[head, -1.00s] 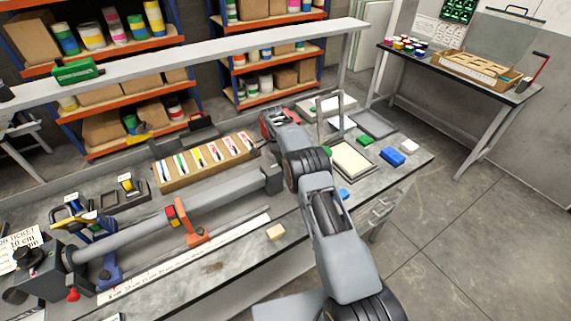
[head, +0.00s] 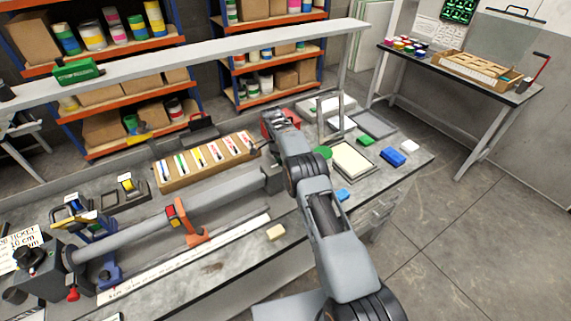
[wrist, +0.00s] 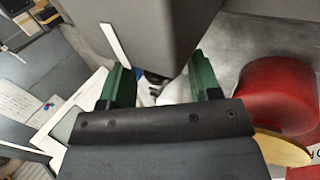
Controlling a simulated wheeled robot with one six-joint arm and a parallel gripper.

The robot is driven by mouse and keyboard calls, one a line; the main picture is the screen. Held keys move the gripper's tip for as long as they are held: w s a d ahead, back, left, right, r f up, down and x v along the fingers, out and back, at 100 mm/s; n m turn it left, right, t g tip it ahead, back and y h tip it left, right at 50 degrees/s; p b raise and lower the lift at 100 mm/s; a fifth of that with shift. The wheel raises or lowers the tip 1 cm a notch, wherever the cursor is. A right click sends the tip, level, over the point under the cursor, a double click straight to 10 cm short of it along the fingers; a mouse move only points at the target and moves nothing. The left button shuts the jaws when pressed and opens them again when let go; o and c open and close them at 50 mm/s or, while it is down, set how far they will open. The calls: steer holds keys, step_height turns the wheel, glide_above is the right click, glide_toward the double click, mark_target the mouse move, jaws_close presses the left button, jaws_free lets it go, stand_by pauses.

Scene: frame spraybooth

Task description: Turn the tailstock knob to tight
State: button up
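The grey tailstock (head: 272,180) stands at the right end of the long grey tube on the bench, partly hidden by my arm in the head view. In the wrist view a large grey block (wrist: 150,30) with a white stripe fills the top middle; it looks like the tailstock body. My gripper (wrist: 160,84) is open, its two green fingers apart below this block. A small dark part shows between the fingers, but I cannot tell whether it is the knob. No contact is clear. In the head view my gripper is hidden behind my arm.
A red rounded object (wrist: 277,98) is close to the right finger in the wrist view, with a tan disc below it.

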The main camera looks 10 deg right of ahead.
steer(key=shift+r, duration=0.1)
steer(key=shift+r, duration=0.2)
step_height(320, 180, up, 2)
steer(key=shift+r+b, duration=0.25)
steer(key=shift+b, duration=0.3)
steer(key=s+r+b, duration=0.6)
steer(key=s+r, duration=0.4)
steer(key=s, duration=0.4)
steer(key=shift+b, duration=0.35)
